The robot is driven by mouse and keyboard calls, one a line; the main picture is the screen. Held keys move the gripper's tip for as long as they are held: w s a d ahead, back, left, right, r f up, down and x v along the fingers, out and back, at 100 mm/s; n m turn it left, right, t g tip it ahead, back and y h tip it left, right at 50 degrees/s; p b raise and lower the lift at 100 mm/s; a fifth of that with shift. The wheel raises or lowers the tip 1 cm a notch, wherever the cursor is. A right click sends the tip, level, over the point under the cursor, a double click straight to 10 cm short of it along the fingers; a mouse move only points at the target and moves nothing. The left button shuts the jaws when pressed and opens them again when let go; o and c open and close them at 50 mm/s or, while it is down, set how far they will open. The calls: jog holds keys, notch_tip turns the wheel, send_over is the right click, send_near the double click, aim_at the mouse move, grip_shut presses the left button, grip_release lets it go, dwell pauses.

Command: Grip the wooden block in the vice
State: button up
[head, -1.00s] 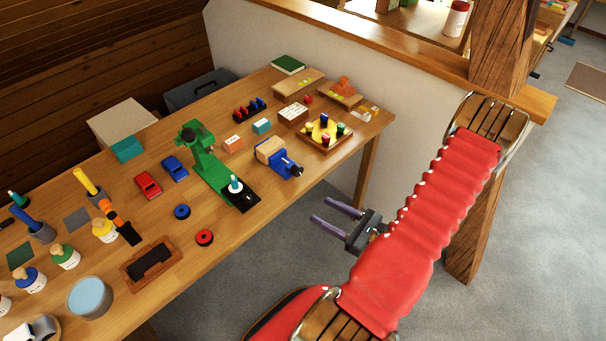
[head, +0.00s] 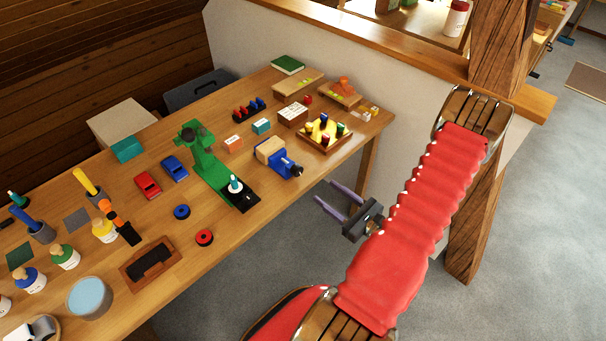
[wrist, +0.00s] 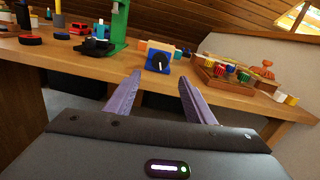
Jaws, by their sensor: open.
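The blue vice (head: 283,165) stands near the front edge of the workbench, with a dark screw end facing the edge. The pale wooden block (head: 269,150) sits at the vice's far left end in the head view; I cannot tell whether the jaws touch it. My gripper (head: 325,195) is open and empty, off the bench's front edge, apart from the vice.
The green drill-press-like stand (head: 207,165) is left of the vice. A tray with coloured pegs (head: 324,133) is to its right. The workbench (head: 225,235) has a free strip along its front edge. A wooden post (head: 472,225) stands behind my arm.

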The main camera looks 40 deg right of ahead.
aim_at(300, 172)
jog(key=shift+w+a, duration=0.15)
jog(key=shift+w, duration=5.75)
jog(key=shift+c, duration=0.5)
jog(key=c, duration=1)
